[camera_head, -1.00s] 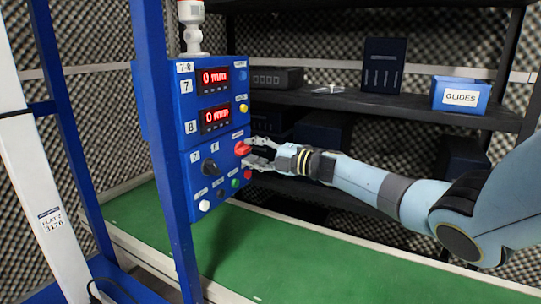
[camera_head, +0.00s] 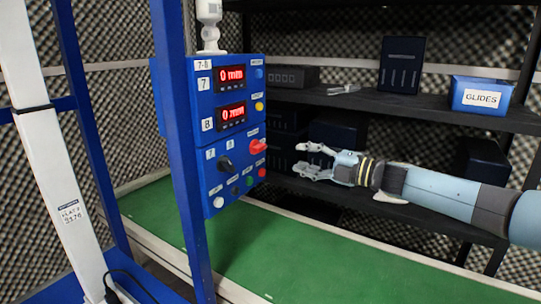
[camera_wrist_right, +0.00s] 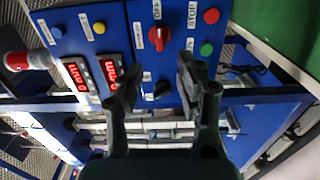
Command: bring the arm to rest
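My right gripper (camera_head: 318,162) is in the middle of the head view, its arm coming in from the right. It is open and empty, a short way right of the blue control panel (camera_head: 243,186). In the right wrist view its two fingers (camera_wrist_right: 152,80) are spread apart, with the panel beyond them. The red rotary switch (camera_head: 257,147) on the panel is apart from the fingers; it also shows in the wrist view (camera_wrist_right: 159,38). My left gripper is not in view.
The panel has two red displays (camera_head: 231,112) reading 0 mm, a black knob (camera_head: 225,164) and several buttons. A blue post (camera_head: 182,150) stands in front at left. Dark shelves (camera_head: 420,108) behind hold a blue GLIDES box (camera_head: 482,95). A green belt (camera_head: 300,260) lies below.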

